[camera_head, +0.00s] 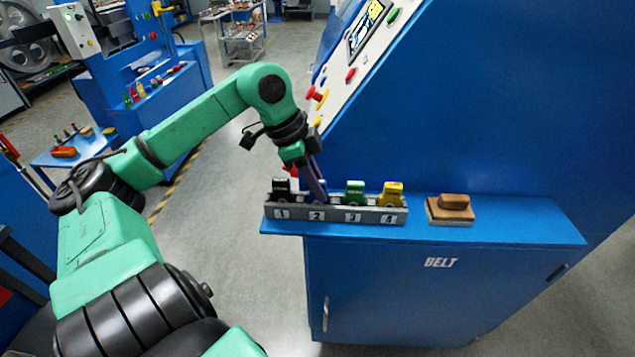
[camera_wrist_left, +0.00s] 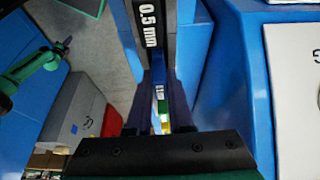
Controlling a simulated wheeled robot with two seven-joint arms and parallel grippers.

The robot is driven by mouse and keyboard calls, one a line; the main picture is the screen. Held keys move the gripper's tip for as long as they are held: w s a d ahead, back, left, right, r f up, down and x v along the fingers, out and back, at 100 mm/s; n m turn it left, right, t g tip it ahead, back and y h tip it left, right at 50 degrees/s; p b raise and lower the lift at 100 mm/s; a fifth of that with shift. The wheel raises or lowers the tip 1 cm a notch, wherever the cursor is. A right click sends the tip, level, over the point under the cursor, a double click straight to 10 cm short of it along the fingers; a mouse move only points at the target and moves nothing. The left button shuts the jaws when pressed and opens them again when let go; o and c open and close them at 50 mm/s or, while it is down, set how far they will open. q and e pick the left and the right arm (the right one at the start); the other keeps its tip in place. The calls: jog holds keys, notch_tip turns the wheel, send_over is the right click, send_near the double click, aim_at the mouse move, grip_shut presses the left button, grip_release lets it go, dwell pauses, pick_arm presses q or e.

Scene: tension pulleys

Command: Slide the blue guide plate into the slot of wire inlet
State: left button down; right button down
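A grey rack (camera_head: 336,214) with positions numbered 1 to 4 sits on the blue shelf. A black plate (camera_head: 282,187) stands at 1, a green plate (camera_head: 354,188) at 3 and a yellow plate (camera_head: 393,188) at 4. My left gripper (camera_head: 318,190) reaches down at position 2. Its fingers (camera_wrist_left: 160,105) show in the left wrist view, with blue and a small label between them. They hide most of the blue guide plate, and I cannot tell whether they press on it. A black face marked 0.5 mm (camera_wrist_left: 150,24) stands beyond them. I cannot make out the wire inlet slot.
A brown block on a base (camera_head: 450,209) sits right of the rack; the shelf (camera_head: 535,221) is bare farther right. The blue machine (camera_head: 480,110) rises behind, with a control panel (camera_head: 355,58) above. A green arm (camera_wrist_left: 30,72), possibly mine, shows in the left wrist view.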

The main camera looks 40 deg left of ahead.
pick_arm(q)
jog(key=shift+r+p, duration=0.45)
jog(key=shift+r, duration=0.15)
jog(key=shift+r+p, duration=0.85)
jog(key=shift+r, duration=0.6)
jog(key=shift+r, duration=0.45)
jog(key=shift+p, duration=0.3)
jog(key=shift+r+p, duration=1.4)
jog(key=shift+r, duration=0.7)
jog(key=shift+f, duration=0.1)
